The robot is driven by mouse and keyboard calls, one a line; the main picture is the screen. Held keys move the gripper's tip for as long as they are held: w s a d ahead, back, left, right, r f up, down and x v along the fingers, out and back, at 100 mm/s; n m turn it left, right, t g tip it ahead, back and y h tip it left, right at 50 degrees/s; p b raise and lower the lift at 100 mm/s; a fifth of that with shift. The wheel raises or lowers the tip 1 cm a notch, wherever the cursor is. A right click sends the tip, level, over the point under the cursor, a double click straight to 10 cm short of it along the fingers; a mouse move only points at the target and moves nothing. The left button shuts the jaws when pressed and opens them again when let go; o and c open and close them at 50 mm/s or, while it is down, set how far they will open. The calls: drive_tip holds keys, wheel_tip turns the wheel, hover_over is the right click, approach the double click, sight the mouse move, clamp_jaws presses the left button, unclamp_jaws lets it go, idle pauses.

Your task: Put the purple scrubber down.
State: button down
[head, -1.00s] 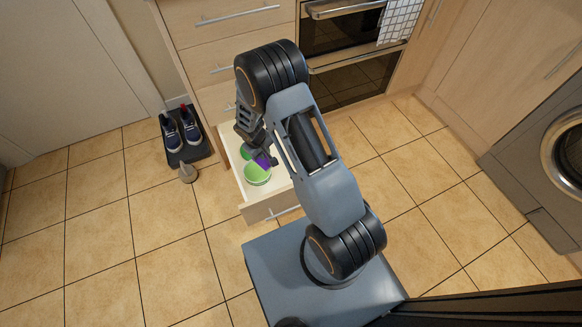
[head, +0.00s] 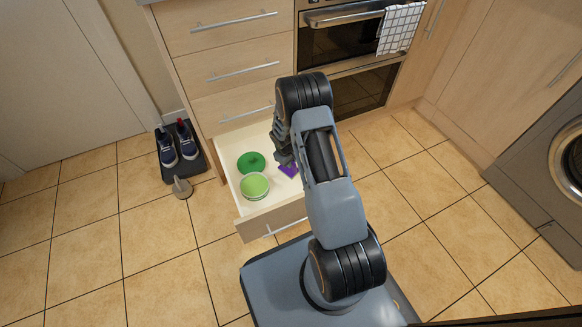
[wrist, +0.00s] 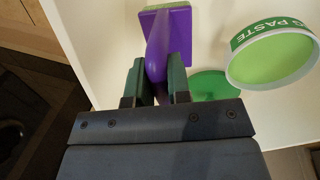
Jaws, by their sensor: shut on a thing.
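The purple scrubber (wrist: 167,38) is in my gripper (wrist: 160,80), which is shut on its handle in the wrist view. The scrubber's flat head, with a green edge, points away from my gripper over the white drawer floor. In the head view the scrubber (head: 289,170) shows as a small purple patch below my gripper (head: 284,158), within the right part of the open drawer (head: 225,168). I cannot tell whether it touches the drawer floor.
In the drawer, left of the scrubber in the head view, are a green-lidded tub or disc (head: 251,162) and a round green tin (head: 255,186). Shoes (head: 178,146) on a dark mat and a small doorstop-like object (head: 182,188) stand on the floor at left.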

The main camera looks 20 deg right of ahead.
drive_tip(key=shift+d+f, duration=0.2)
drive_tip(key=shift+f, duration=0.15)
wheel_tip(320, 180, down, 3)
drive_tip(key=b, duration=0.2)
drive_tip(key=shift+w+d+f+b, duration=0.1)
drive_tip(key=shift+d+f+b, duration=0.1)
drive_tip(key=shift+b, duration=0.15)
drive_tip(key=shift+r, duration=0.1)
drive_tip(key=c, duration=1.1)
unclamp_jaws()
